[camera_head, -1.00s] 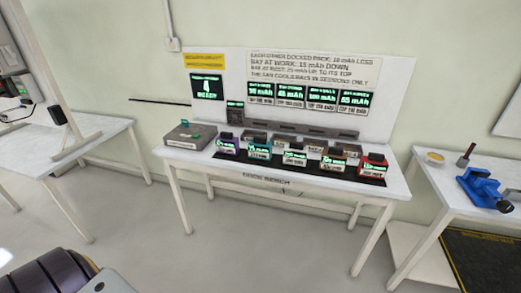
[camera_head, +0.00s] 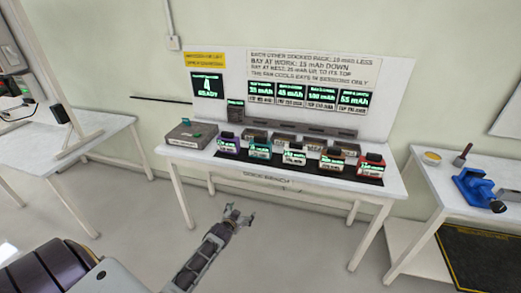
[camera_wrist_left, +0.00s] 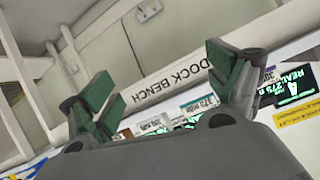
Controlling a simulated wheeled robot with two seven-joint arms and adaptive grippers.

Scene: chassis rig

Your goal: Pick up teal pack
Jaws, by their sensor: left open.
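The teal pack (camera_head: 259,146) stands on the bench's dark front strip, second from the left in a row of packs with lit labels. My left gripper (camera_head: 238,214) is in front of the bench and below its top, apart from the pack. In the left wrist view my left gripper (camera_wrist_left: 165,85) is open, its green-padded fingers spread with nothing between them. The bench front edge, lettered DOCK BENCH (camera_wrist_left: 185,78), shows beyond the fingers. The wrist view does not show clearly which pack is which. My right gripper is not in view.
A purple pack (camera_head: 227,143) stands left of the teal one and a white pack (camera_head: 294,154) right of it. A grey box (camera_head: 190,135) sits at the bench's left end. A blue vise (camera_head: 482,188) is on the right table. Floor before the bench is clear.

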